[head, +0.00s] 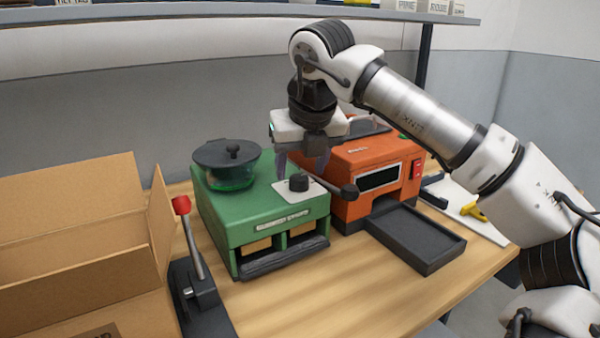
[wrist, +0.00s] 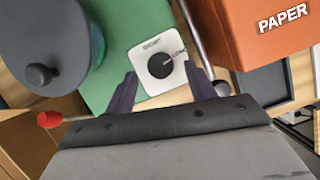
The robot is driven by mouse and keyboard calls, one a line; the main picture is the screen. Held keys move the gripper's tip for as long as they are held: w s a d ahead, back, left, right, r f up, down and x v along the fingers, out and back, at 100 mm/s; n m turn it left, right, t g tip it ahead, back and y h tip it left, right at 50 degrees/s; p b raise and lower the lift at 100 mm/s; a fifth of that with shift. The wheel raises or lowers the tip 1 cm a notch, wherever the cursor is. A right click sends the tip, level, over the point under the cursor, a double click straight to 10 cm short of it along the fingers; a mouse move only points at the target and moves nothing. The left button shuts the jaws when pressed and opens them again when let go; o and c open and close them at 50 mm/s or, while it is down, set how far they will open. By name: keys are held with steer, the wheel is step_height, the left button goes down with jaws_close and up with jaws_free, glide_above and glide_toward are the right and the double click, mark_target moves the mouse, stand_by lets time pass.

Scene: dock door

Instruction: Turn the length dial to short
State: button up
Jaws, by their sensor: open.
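The length dial (head: 299,182) is a black round knob on a white plate on top of a green machine (head: 225,213). In the wrist view the dial (wrist: 160,65) sits between labels that appear to read SHORT at upper left and LONG at right. Its light mark points right, toward LONG. My gripper (head: 301,169) is open above the dial, pointing down. In the wrist view my gripper (wrist: 160,72) has one dark finger on each side of the dial, apart from it, with nothing held.
A lidded pot (head: 228,165) sits on the green machine's left. A lever with a black ball (head: 349,191) is close on the right. An orange machine (head: 375,170) with a dark tray (head: 420,238) stands right. A red-knobbed lever (head: 182,205) and cardboard box (head: 80,220) stand left.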

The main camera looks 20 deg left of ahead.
steer(key=shift+x, duration=1.2)
steer(key=c, duration=1)
steer(key=shift+o, duration=0.2)
